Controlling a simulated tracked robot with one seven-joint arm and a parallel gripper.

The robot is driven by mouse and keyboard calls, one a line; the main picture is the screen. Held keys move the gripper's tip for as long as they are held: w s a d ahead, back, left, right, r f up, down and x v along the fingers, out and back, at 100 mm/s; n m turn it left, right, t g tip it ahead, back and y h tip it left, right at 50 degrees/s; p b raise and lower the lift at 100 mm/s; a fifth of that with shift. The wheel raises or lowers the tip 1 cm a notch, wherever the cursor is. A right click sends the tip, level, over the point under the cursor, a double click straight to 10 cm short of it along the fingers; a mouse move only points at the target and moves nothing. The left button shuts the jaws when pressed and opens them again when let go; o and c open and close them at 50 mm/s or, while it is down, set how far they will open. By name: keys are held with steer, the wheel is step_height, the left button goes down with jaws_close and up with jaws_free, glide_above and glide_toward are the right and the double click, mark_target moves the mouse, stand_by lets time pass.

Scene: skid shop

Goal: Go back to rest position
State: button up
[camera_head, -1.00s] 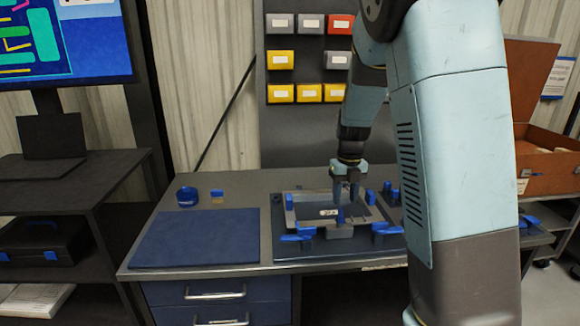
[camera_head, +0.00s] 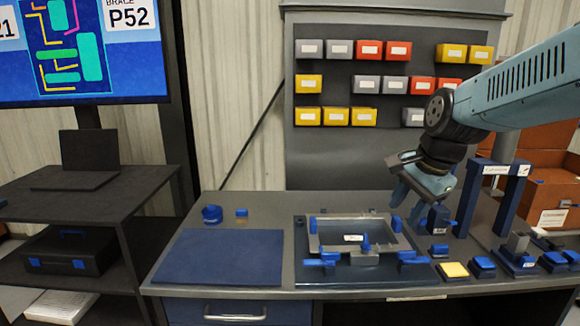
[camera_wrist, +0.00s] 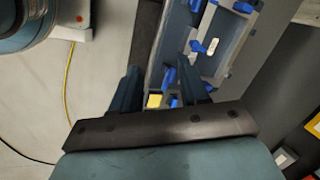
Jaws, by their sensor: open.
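My gripper (camera_head: 412,200) is raised above the right part of the workbench (camera_head: 262,205), to the right of the grey frame. It is open, with nothing seen between its fingers; in the wrist view the two fingers (camera_wrist: 165,92) stand apart. The grey rectangular frame (camera_head: 328,243) lies on a dark fixture plate (camera_head: 306,273) with blue clamps around it and a small white label inside. My gripper does not touch the frame. My arm reaches in from the right side of the head view.
A blue mat (camera_head: 218,257) lies on the bench's left. A blue gantry-like stand (camera_head: 513,195), a yellow block (camera_head: 454,270) and several blue blocks crowd the right. Coloured bins (camera_head: 370,50) hang behind. A shelf with a laptop (camera_head: 90,165) and monitor stands left.

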steer(key=s+r+n+t+h, duration=0.1)
steer(key=s+r+n+t, duration=0.1)
steer(key=s+n, duration=0.8)
steer(key=shift+s+r+n+h, duration=0.3)
steer(key=shift+s+r+n, duration=0.1)
steer(key=shift+n, duration=0.9)
